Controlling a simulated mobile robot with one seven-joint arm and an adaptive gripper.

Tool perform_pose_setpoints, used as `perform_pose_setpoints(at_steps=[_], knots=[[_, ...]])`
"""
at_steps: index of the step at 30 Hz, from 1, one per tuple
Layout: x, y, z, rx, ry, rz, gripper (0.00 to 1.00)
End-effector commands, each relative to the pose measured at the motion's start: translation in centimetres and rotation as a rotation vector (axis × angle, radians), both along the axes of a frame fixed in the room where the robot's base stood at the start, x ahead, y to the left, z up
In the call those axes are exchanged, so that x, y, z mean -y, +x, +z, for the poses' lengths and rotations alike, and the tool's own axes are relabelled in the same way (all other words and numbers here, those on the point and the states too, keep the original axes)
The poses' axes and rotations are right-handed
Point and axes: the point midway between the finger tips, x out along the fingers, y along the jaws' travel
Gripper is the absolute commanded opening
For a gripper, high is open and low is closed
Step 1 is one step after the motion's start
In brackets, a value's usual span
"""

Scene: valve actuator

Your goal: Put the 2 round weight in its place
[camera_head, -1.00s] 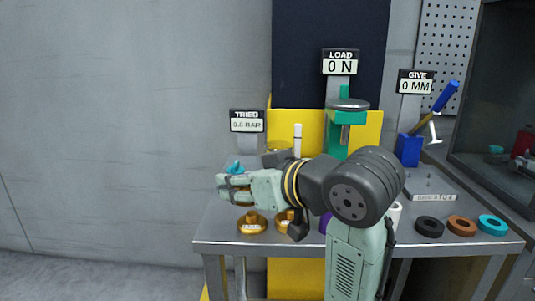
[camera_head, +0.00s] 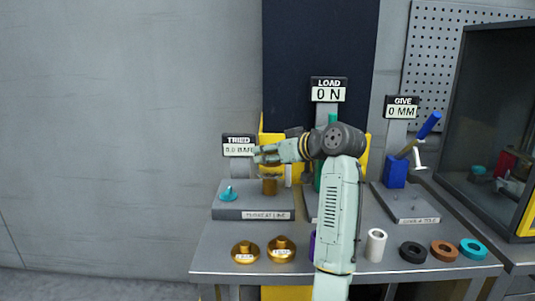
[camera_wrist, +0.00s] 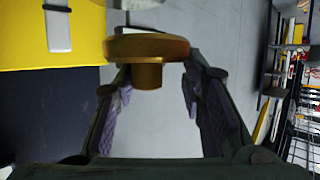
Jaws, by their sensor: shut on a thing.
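My gripper (camera_head: 256,155) is up over the left grey block (camera_head: 228,212), beside the TRIED display. In the wrist view my gripper (camera_wrist: 148,80) has its fingers on either side of a brass round weight (camera_wrist: 146,47), shut on it, with its stub facing the camera. A pale round plate (camera_wrist: 140,12) shows just beyond the weight; I cannot tell if they touch. In the head view a brass post (camera_head: 270,187) stands on the block under the gripper. Two more brass round weights, the left one (camera_head: 245,252) and the right one (camera_head: 281,249), sit on the bench; their labels are unreadable.
A teal knob (camera_head: 228,194) stands on the left block. A white cylinder (camera_head: 376,245) and black (camera_head: 413,252), copper (camera_head: 444,250) and teal (camera_head: 473,249) rings sit at the bench's front right. Displays TRIED (camera_head: 239,146), LOAD (camera_head: 328,90) and GIVE (camera_head: 401,107) stand behind.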

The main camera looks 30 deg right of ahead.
Motion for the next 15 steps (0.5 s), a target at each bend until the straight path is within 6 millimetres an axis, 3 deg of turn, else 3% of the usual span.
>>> perform_pose_setpoints(at_steps=[6, 15], knots=[[1.5, 2.9, 0.0, 0.001, -0.001, 0.000, 0.00], [1.8, 3.2, -3.2, 0.000, 0.001, -0.001, 0.00]])
